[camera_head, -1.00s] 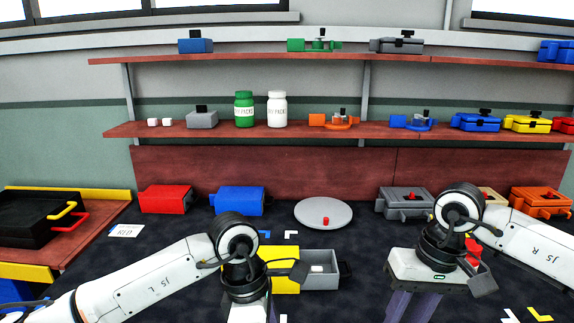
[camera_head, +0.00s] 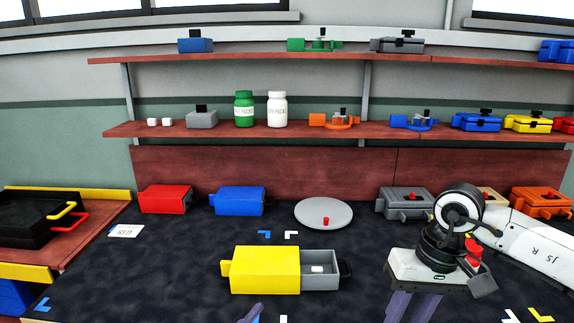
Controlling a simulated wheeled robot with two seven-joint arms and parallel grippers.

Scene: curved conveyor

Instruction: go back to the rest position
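My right gripper (camera_head: 412,305) points down at the lower right, above the dark table. Its purple fingers run off the bottom edge, so their tips are hidden and I cannot tell whether it is open. Only a small purple tip of my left gripper (camera_head: 250,314) shows at the bottom edge, left of the middle. The rest of my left arm is out of view, and its opening cannot be judged.
A yellow box (camera_head: 266,270) with its grey drawer (camera_head: 321,279) pulled out, a white piece inside, lies in front. Behind are a grey round plate (camera_head: 308,213) with a red piece, a red box (camera_head: 165,199) and a blue box (camera_head: 239,201). A black crate (camera_head: 35,234) stands left.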

